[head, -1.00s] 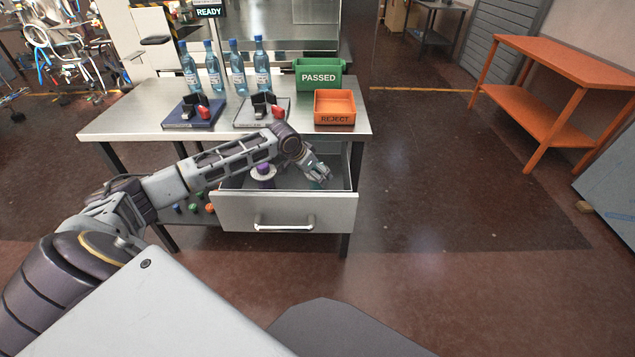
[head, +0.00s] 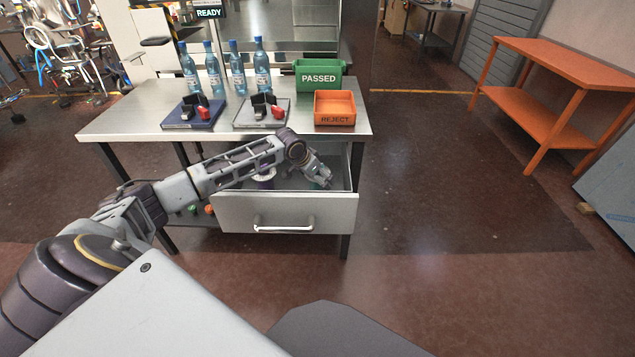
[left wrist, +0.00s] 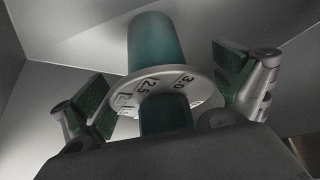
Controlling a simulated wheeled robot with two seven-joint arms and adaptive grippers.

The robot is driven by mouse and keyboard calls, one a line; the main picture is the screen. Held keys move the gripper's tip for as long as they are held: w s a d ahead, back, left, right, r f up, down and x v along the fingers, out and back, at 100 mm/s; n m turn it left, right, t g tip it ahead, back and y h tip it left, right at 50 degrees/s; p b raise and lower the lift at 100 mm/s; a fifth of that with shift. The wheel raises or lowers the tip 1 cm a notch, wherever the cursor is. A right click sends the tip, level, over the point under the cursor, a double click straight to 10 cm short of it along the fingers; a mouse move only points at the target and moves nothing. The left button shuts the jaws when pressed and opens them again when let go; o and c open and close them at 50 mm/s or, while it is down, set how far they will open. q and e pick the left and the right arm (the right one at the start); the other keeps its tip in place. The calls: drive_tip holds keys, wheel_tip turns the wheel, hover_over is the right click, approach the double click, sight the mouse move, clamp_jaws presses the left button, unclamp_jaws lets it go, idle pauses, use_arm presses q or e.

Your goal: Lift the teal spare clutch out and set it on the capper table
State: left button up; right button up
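The teal clutch (left wrist: 155,45) stands in the open drawer (head: 284,212), with a silver numbered dial ring (left wrist: 180,83) around it in the left wrist view. In the head view it is mostly hidden by my gripper. My left gripper (head: 328,183) reaches down into the right part of the drawer. In the left wrist view its two fingers (left wrist: 165,88) are apart, one on each side of the clutch, with the pads close to the ring's edges. I see no clear grip. The steel table (head: 150,126) stands above the drawer. My right gripper is not in view.
A purple clutch (head: 265,174) stands in the drawer's left part, partly behind my arm. On the table are several bottles (head: 238,68), two fixtures (head: 194,112) (head: 262,110), a green PASSED bin (head: 318,76) and an orange REJECT bin (head: 335,108). Bare tabletop shows at the left front.

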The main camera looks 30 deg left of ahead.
use_arm(q)
drive_tip(key=c, duration=1.7)
drive_tip(key=shift+w+r, duration=0.1)
drive_tip(key=shift+r, duration=0.05)
drive_tip(key=shift+r, duration=0.1)
drive_tip(key=shift+r, duration=0.2)
drive_tip(key=shift+r+p, duration=0.35)
drive_tip(key=shift+r, duration=0.6)
drive_tip(key=shift+r+p, duration=1.45)
drive_tip(key=shift+r, duration=6.3)
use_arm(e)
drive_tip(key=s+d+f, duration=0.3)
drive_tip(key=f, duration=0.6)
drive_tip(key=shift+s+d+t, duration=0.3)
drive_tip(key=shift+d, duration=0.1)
